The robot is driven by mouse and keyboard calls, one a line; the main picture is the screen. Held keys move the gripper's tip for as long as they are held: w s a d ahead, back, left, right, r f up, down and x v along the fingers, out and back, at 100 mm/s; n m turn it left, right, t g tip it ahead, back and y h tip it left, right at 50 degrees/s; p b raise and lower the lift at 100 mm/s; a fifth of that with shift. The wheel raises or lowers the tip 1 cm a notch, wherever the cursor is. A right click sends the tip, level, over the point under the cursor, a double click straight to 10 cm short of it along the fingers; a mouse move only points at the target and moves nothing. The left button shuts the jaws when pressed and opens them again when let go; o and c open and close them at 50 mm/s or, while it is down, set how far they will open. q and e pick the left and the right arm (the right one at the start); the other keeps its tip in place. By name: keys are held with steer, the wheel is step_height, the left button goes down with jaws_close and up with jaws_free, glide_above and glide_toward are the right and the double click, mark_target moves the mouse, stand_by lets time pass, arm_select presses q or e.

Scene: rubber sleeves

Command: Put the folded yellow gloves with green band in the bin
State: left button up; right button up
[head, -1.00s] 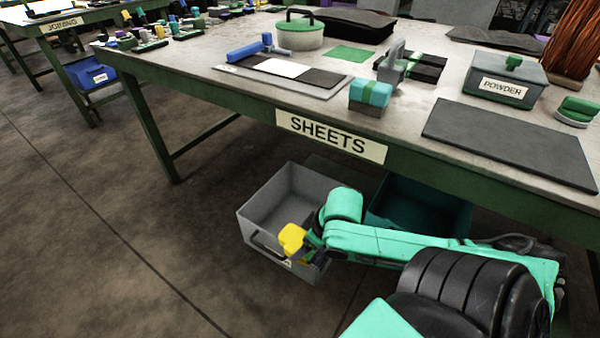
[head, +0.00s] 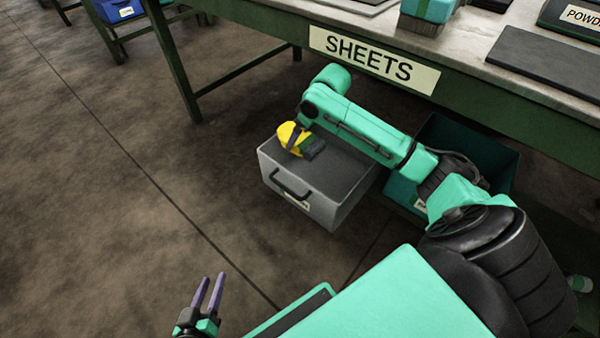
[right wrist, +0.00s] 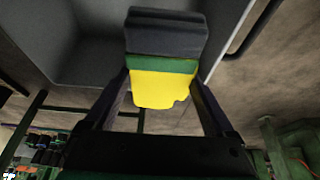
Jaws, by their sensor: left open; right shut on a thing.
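The folded yellow gloves (head: 285,133) have a green band and a dark grey end. My right gripper (head: 303,141) is shut on them and holds them over the opening of the grey bin (head: 335,212) on the floor. In the right wrist view the gloves (right wrist: 163,90) sit between the two fingers, with the dark end pointing away from the gripper. The bin's grey inside (right wrist: 75,45) lies beyond them. I cannot tell how high above its floor they are. My left gripper (head: 213,290) is open and empty at the bottom of the head view, away from the bin.
A dark green bin (head: 510,165) stands to the right of the grey one, partly behind my right arm. The table edge with the SHEETS sign (head: 372,60) runs above and behind both. A blue bin (head: 120,10) is far left. The floor on the left is clear.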

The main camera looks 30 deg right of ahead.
arm_select(q)
step_height(320, 180, down, 7)
steer(key=t+b, duration=0.1)
steer(key=b, duration=0.5)
arm_select(e)
steer(key=f, duration=1.3)
steer(key=shift+w, duration=0.35)
step_height(320, 180, down, 3)
steer(key=shift+f+b, duration=0.1)
steer(key=shift+b, duration=0.65)
steer(key=shift+f+b, duration=0.5)
steer(key=shift+f, duration=0.4)
arm_select(q)
steer(key=w+r+t, duration=0.4)
steer(key=w+r, duration=0.2)
steer(key=r, duration=0.4)
steer(key=w+a+r+t+h, duration=0.1)
steer(key=w+r+t, duration=0.2)
steer(key=w+r, duration=0.3)
step_height(320, 180, up, 5)
steer(key=shift+f+t+h, duration=0.2)
steer(key=shift+t+h, duration=0.1)
steer(key=shift+t, duration=0.1)
steer(key=shift+a, duration=0.1)
arm_select(e)
steer(key=o, duration=1.1)
arm_select(q)
steer(key=shift+f, duration=0.15)
arm_select(e)
steer(key=shift+o, duration=0.2)
